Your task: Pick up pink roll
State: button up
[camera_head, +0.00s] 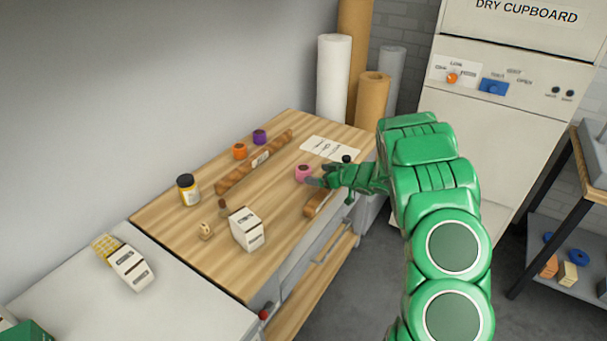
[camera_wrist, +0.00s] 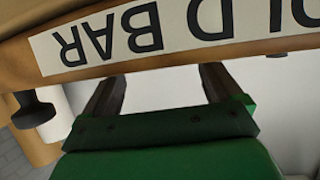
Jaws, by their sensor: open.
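The pink roll (camera_head: 304,172) stands on the wooden bench top (camera_head: 270,270) near its right side in the head view. My gripper (camera_head: 317,180) is right beside the roll, on its right side, with its fingers pointing left toward it. Whether the fingers touch the roll cannot be told. In the wrist view my gripper (camera_wrist: 163,76) shows two dark fingers spread apart with nothing seen between them. The pink roll cannot be made out in the wrist view.
A white box (camera_head: 246,229), a jar (camera_head: 188,190), an orange roll (camera_head: 239,151), a purple roll (camera_head: 260,137) and a long brown bar (camera_head: 235,177) share the bench. The wrist view shows a lettered label (camera_wrist: 150,38).

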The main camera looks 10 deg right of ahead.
aim_at(310, 172)
jog(key=shift+x, duration=2.9)
jog(key=shift+w+d, duration=0.1)
jog(key=shift+d, duration=0.05)
jog(key=c, duration=1.2)
jog(key=shift+o, duration=0.2)
jog(key=shift+r, duration=0.1)
